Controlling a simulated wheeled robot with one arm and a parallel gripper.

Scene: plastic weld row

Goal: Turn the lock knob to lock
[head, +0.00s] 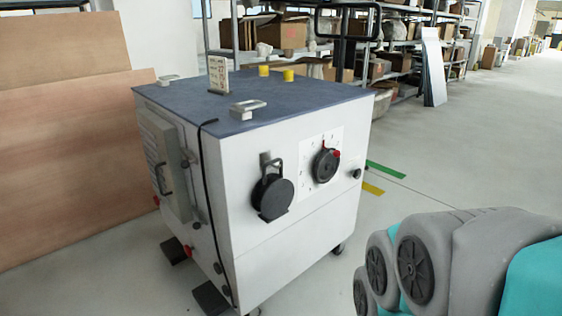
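A grey-white cabinet (290,245) with a dark blue-grey top stands left of centre. On its front a round black knob (325,165) with red parts at its top and upper right sits on a white plate (309,186) with small marks. I cannot read the marks, so the knob's exact setting is unclear. Left of it is a black disc (272,196) with a black loop-shaped part above. A small black knob (357,173) is at the right of the front. Which one is labelled lock cannot be read. My gripper is not in view; only my grey-and-teal arm links show at lower right.
A black cable (207,190) hangs down the cabinet's near corner. Brown boards (60,140) lean behind it at left. Shelves with boxes (285,35) stand behind. The floor (470,150) to the right is clear, with green and yellow tape (385,169) near the cabinet.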

